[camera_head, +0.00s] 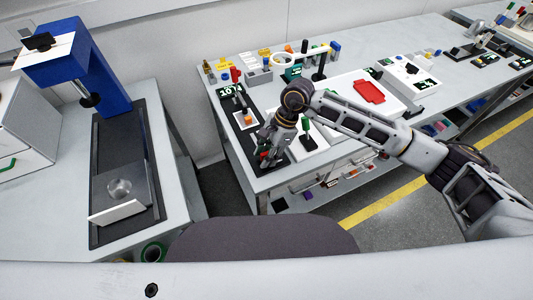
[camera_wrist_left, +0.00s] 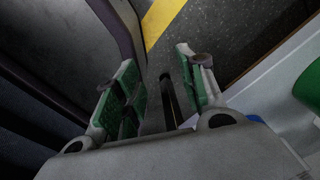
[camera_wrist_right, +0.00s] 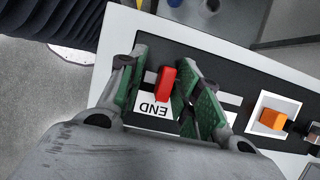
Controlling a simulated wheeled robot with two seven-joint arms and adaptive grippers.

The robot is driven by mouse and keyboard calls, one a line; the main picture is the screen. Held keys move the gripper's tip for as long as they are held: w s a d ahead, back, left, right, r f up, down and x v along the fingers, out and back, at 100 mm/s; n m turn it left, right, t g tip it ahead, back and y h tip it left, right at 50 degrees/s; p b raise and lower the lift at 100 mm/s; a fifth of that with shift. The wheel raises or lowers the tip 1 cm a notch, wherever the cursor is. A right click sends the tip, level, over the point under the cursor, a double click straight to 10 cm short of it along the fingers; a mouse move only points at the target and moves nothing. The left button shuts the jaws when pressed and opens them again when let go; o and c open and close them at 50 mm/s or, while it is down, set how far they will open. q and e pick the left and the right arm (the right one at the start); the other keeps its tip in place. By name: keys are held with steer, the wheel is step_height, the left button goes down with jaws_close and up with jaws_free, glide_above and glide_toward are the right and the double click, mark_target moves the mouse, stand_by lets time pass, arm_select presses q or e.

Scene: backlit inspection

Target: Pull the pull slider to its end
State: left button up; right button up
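The pull slider's red handle (camera_wrist_right: 165,83) stands over a white plate marked END (camera_wrist_right: 155,107) on a dark board (camera_wrist_right: 235,70) in the right wrist view. My right gripper (camera_wrist_right: 162,72) is open around the handle, one finger on each side. The handle is closer to the right-hand finger, with a gap on the other side; I cannot tell if it touches. In the head view my right gripper (camera_head: 267,157) is low over the near end of the board (camera_head: 236,128) and hides most of the handle. My left gripper (camera_wrist_left: 152,75) is open and empty above the floor.
An orange block (camera_wrist_right: 272,119) on a white plate sits farther along the board. A green-handled piece (camera_head: 307,134) stands close to my right gripper. A blue press-like stand (camera_head: 85,75) is on the left table.

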steer(key=shift+w, duration=0.1)
steer(key=v, duration=1.2)
steer(key=shift+f, duration=0.1)
stand_by(0.7)
